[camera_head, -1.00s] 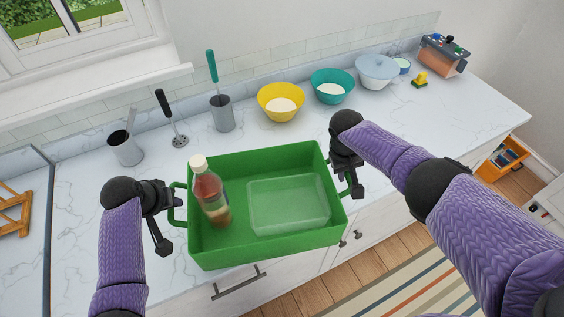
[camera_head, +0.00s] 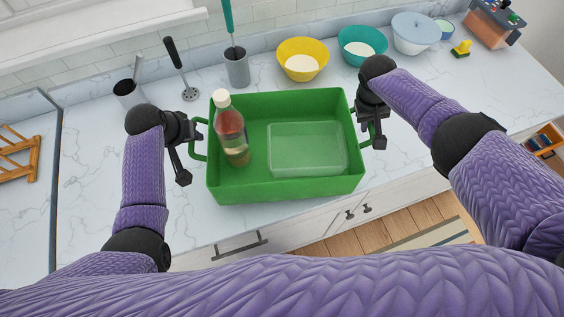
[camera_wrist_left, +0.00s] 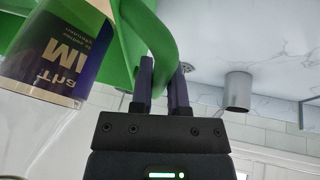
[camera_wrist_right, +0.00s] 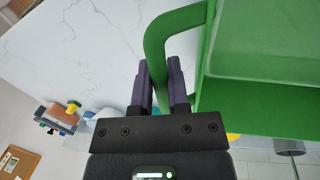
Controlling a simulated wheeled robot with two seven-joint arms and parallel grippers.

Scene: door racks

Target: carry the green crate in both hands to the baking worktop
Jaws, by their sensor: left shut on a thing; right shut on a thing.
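The green crate (camera_head: 285,190) is level over the front part of the marble worktop. I cannot tell whether its base touches the worktop. It holds a white-capped bottle (camera_head: 232,135), upright at its left, and a clear shallow container (camera_head: 307,150) at its right. My left gripper (camera_head: 190,160) is shut on the crate's left handle, and the left wrist view shows the handle (camera_wrist_left: 150,30) between the fingers. My right gripper (camera_head: 374,130) is shut on the right handle, and the right wrist view shows that handle (camera_wrist_right: 160,45) between the fingers.
A yellow sponge-like item (camera_head: 461,48) lies far right. A wooden rack (camera_head: 18,155) is at the left. The worktop right of the crate is bare.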

